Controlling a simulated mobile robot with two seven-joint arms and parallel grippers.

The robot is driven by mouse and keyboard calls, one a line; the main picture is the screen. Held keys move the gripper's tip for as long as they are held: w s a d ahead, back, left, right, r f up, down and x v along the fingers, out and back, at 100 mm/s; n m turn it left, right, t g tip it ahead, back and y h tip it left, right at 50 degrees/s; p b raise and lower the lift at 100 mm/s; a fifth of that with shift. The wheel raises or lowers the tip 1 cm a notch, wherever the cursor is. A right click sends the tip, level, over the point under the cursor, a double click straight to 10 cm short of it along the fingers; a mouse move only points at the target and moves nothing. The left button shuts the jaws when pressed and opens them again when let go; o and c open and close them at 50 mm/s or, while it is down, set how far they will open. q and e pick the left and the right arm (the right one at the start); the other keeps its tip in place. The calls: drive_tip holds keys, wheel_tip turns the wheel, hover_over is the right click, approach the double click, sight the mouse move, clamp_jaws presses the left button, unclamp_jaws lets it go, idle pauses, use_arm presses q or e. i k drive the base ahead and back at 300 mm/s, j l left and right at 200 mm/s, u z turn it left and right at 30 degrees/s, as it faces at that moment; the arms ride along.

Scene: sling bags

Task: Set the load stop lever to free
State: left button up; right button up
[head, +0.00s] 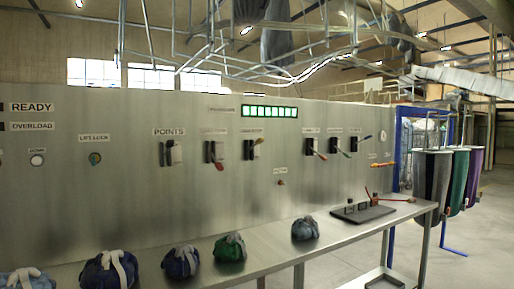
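A grey metal panel (130,200) carries several levers with small labels above them. The lever under POINTS (174,153) has a pale handle. To its right are a lever with a red handle (219,166) and one with an orange-yellow handle (258,141); their labels are too blurred to read. Farther right are three more levers, with a red tip (322,156), a green tip (346,154) and a blue tip (367,137). I cannot tell which one is the load stop lever or read its position. Neither of my grippers is in view.
A metal bench (265,262) runs below the panel. Several tied bags, including a green one (229,247) and a grey-blue one (305,229), sit on it. A dark plate with a red lever (362,213) lies at its right end. Tall hanging bags (431,185) stand beyond.

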sight(259, 140)
drive_tip(key=i+u, duration=0.15)
drive_tip(key=i, duration=0.95)
drive_tip(key=i+l+u, duration=0.2)
drive_tip(key=i, duration=0.95)
